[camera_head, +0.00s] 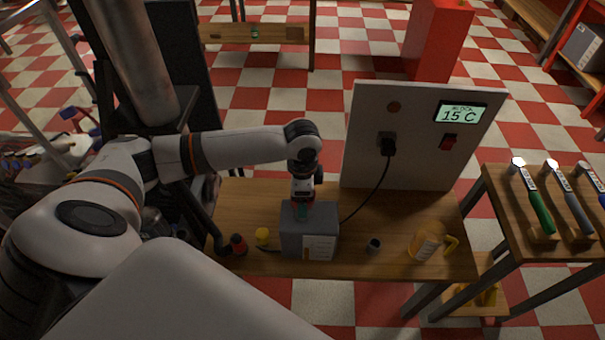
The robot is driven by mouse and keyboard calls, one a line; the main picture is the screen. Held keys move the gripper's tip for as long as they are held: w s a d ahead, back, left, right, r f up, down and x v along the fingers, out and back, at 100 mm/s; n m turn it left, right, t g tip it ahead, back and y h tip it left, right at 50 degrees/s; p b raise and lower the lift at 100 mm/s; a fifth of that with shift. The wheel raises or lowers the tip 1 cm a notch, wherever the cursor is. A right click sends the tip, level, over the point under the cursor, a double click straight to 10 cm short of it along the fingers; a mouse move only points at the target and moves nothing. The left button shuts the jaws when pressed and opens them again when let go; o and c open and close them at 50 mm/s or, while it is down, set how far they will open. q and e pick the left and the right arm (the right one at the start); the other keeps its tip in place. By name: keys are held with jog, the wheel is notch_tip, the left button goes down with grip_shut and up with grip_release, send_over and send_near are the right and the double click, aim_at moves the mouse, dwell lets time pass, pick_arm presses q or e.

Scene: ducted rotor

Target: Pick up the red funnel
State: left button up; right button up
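A small red object with a dark part (238,244) stands at the left front of the wooden table (400,205). It may be the red funnel, but it is too small to be sure of its shape. My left gripper (301,206) points down at the top of a grey box (309,237) with a white label. My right gripper is not in view.
A yellow piece (262,236) stands beside the red one. A small grey cup (373,246) and an orange jug (427,244) stand to the right. A panel reading 15 C (420,130) rises behind, with a black cable (373,200). A side table (555,215) holds tools.

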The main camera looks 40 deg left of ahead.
pick_arm(q)
jog(key=f, duration=0.2)
jog(key=f+p, duration=0.1)
jog(key=f, duration=0.1)
jog(key=shift+w+a+f, duration=0.15)
jog(key=shift+a+f, duration=0.05)
jog(key=shift+f, duration=0.4)
jog(key=shift+c, duration=0.4)
jog(key=c, duration=1)
jog(key=shift+r, duration=0.1)
